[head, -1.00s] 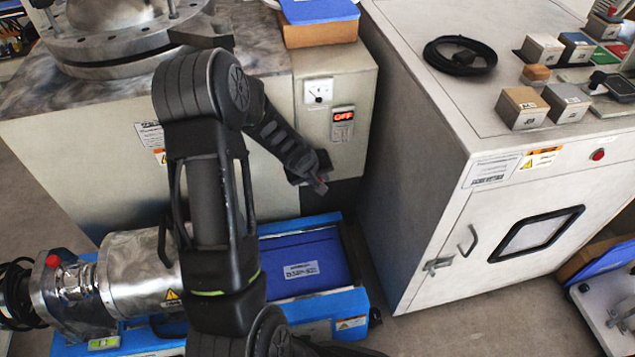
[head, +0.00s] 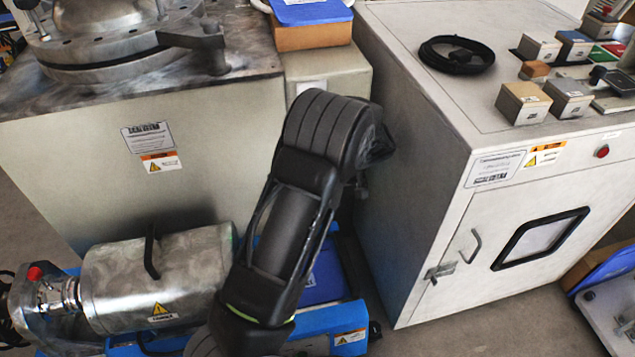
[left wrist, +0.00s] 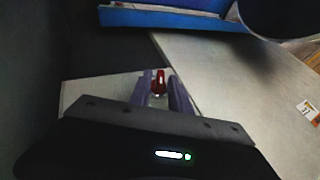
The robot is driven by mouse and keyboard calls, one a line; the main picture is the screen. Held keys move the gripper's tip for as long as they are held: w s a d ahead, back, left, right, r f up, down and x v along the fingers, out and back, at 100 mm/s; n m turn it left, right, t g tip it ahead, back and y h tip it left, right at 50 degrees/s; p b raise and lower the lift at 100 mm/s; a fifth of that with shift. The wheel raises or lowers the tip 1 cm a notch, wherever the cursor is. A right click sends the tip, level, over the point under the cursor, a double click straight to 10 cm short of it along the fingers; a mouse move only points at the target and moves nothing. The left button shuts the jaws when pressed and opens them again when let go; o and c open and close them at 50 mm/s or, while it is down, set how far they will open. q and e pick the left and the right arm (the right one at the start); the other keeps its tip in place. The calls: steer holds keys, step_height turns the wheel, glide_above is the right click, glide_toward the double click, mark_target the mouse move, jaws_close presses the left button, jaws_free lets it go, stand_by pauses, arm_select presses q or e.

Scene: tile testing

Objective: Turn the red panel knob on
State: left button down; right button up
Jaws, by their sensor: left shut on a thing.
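The red panel knob (left wrist: 160,80) shows in the left wrist view between the two fingers of my left gripper (left wrist: 161,94), which is shut on it. A pale panel surface (left wrist: 95,90) lies around the fingers. In the head view my left arm covers the front of the small control box (head: 335,76), so the knob, the gripper and the lit display are hidden there. My right gripper is in neither current view.
A pale cabinet (head: 415,190) with a door stands close to the right of my arm. A metal motor cylinder (head: 190,270) lies at the lower left. A large pale machine (head: 80,150) stands on the left. A blue-topped box (head: 310,12) sits on the control box.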

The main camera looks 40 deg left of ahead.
arm_select(q)
steer(key=shift+f+g, duration=0.1)
steer(key=shift+g, duration=0.3)
steer(key=c, duration=1.5)
jaws_free()
step_height(320, 180, up, 10)
steer(key=p, duration=0.4)
